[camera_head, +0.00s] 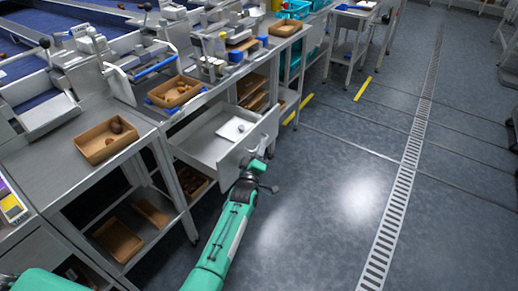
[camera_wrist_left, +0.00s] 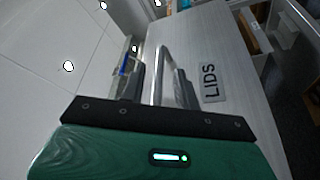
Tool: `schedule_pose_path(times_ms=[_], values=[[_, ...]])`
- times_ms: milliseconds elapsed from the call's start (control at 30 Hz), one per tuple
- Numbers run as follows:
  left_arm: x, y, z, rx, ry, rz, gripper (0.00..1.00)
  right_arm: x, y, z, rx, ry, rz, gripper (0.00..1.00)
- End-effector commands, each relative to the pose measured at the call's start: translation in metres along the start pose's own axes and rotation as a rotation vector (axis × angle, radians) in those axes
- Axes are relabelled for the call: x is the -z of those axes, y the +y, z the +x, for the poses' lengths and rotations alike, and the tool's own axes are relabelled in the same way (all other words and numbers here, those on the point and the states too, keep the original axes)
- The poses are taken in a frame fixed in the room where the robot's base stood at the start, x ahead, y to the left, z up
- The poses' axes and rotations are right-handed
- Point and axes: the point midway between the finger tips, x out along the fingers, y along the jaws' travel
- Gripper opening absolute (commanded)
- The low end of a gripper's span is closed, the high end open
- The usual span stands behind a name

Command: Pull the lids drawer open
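The lids drawer (camera_head: 209,150) is a pale metal drawer standing out from under the steel bench, with a white flat item (camera_head: 235,128) inside. Its front in the left wrist view bears a LIDS label (camera_wrist_left: 210,82) and a metal bar handle (camera_wrist_left: 161,72). My left gripper (camera_head: 252,165) is at the drawer's front in the head view. In the left wrist view, the fingers of my left gripper (camera_wrist_left: 160,86) stand on either side of the handle, with gaps showing beside the bar. The handle is hidden by the gripper in the head view. My right gripper is not in view.
Cardboard boxes (camera_head: 92,151) with dates stand on the steel benches above and left of the drawer. Bench legs and lower shelves (camera_head: 160,232) are left of my arm. The grey floor (camera_head: 330,190) to the right is clear, with a drain grate (camera_head: 407,165) farther right.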

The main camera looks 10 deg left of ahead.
Motion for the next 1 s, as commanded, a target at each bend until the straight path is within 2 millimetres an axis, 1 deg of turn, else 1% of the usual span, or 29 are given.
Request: schedule_pose_path(times_ms=[233, 367, 467, 800, 1000], values=[[0.0, 0.0, -0.001, -0.001, 0.0, 0.0, 0.32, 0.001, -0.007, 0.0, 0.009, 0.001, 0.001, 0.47], [0.0, -0.001, -0.012, 0.001, 0.0, 0.0, 0.32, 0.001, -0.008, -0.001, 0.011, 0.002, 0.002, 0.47], [0.0, -0.001, -0.026, 0.001, -0.001, 0.0, 0.32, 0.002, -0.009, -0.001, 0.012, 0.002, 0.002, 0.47], [0.0, -0.001, -0.092, 0.001, -0.001, 0.0, 0.32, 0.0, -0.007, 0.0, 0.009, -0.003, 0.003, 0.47], [-0.001, -0.001, -0.122, 0.0, -0.001, 0.001, 0.32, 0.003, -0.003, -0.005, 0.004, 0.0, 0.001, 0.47]])
